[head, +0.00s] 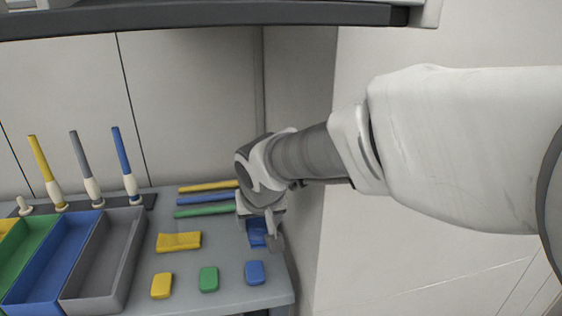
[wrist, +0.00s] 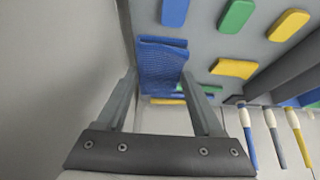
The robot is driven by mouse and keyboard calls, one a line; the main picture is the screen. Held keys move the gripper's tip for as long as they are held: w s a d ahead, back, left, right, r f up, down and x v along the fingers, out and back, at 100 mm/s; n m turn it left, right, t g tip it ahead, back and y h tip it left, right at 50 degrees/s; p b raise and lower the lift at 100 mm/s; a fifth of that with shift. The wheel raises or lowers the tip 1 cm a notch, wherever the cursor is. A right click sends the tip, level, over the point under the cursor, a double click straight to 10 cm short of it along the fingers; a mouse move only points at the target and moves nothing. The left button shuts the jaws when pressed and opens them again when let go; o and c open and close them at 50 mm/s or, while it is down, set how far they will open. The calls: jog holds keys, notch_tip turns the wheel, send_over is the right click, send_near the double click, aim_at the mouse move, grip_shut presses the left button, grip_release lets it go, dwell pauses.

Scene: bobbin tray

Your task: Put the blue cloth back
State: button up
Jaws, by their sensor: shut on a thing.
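The blue cloth (head: 257,231) is at the right side of the grey table, partly hidden behind my gripper in the head view. In the wrist view the folded blue cloth (wrist: 162,62) lies between the two fingertips. My gripper (head: 259,228) points down and is shut on the cloth; its two fingers also show in the wrist view (wrist: 160,76). I cannot tell whether the cloth touches the tabletop or is slightly raised.
A yellow cloth (head: 179,241) lies to the left. Yellow (head: 161,286), green (head: 208,279) and blue (head: 254,272) blocks line the front. Yellow, blue and green rods (head: 205,211) lie behind. Coloured bins (head: 118,262) and a rack of upright handled tools (head: 145,201) stand left. A wall (head: 312,150) is close right.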

jog(key=w+a+f, duration=0.1)
jog(key=w+f, duration=0.1)
jog(key=w, duration=0.1)
jog(key=w+a+f+b, duration=0.1)
jog(key=w+f, duration=0.1)
jog(key=w, duration=0.1)
jog(key=w+a+f+b, duration=0.1)
jog(key=w+a+f, duration=0.1)
jog(key=w, duration=0.1)
jog(key=shift+w+f, duration=0.25)
jog(key=shift+w, duration=0.1)
jog(key=shift+f+b, duration=0.9)
jog(key=shift+f, duration=1.05)
jog(key=shift+f, duration=0.15)
jog(key=shift+f, duration=0.15)
jog(key=o, duration=1.3)
jog(key=shift+r, duration=0.25)
